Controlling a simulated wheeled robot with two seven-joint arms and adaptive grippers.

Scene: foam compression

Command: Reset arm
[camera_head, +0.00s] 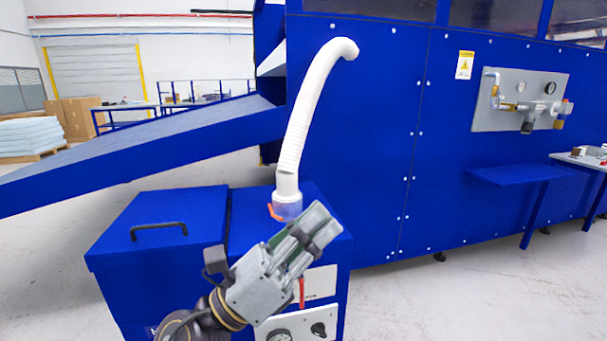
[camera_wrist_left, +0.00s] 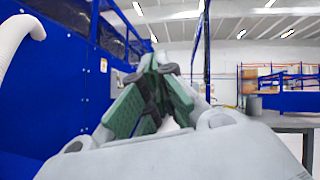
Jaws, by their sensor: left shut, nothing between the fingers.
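My left gripper (camera_head: 318,224) is in front of the blue cabinet (camera_head: 160,216), near the lower end of the white hose (camera_head: 305,115) in the head view. Its grey fingers point up and to the right. In the left wrist view, the green-padded fingers of the left gripper (camera_wrist_left: 160,65) meet at their tips with nothing between them. The hose also shows at the left edge of the left wrist view (camera_wrist_left: 14,42). My right gripper is not in view.
A large blue machine (camera_head: 400,130) fills the back, with a gauge panel (camera_head: 520,100) and a small blue shelf (camera_head: 515,174) at right. A blue sloping conveyor (camera_head: 140,140) runs left. A red handle (camera_head: 301,293) and knobs sit on the cabinet's front. Floor at right is clear.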

